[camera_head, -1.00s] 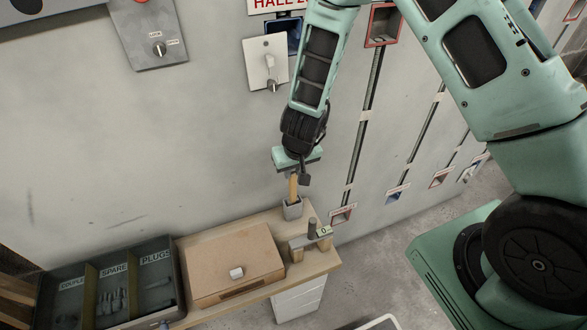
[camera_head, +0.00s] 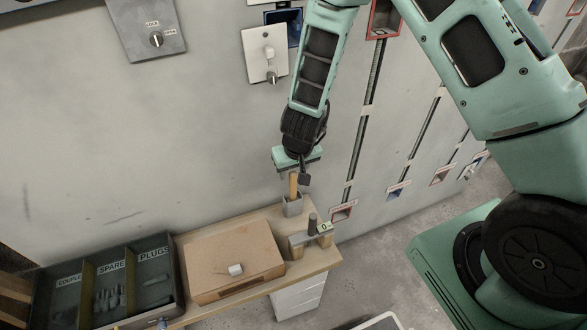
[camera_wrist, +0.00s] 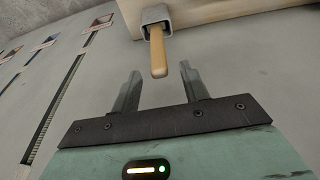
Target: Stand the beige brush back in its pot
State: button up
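The beige brush (camera_head: 294,186) stands in the small grey pot (camera_head: 292,209) at the back of the wooden bench, with its handle up. In the wrist view the handle (camera_wrist: 157,52) sticks out of the pot (camera_wrist: 153,14), and its end lies between my fingertips. My gripper (camera_head: 297,172) is just above the pot. In the wrist view its two fingers (camera_wrist: 160,69) are apart, with a visible gap on each side of the handle. The part of the brush inside the pot is hidden.
A cardboard box (camera_head: 238,252) with a small white object (camera_head: 236,270) sits on the bench (camera_head: 265,219) left of the pot. A small wooden stand (camera_head: 310,239) is in front. A divided bin (camera_head: 83,274) lies at the left. The wall is close behind.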

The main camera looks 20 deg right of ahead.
jog(key=p+v, duration=0.7)
jog(key=v, duration=1)
jog(key=s+a+r+n+g+y, duration=0.2)
jog(key=s+a+r+n+y, duration=0.15)
jog(key=s+a+r, duration=0.65)
jog(key=s+d+r+n+h, duration=0.1)
jog(key=s+d+r+n, duration=0.1)
jog(key=s, duration=0.4)
jog(key=s+d+r+n+g+h, duration=0.1)
jog(key=s+r+n+h, duration=0.1)
jog(key=s, duration=0.3)
jog(key=shift+s+d+r, duration=0.35)
jog(key=shift+d+r, duration=0.05)
jog(key=shift+r, duration=0.35)
jog(key=shift+c, duration=0.6)
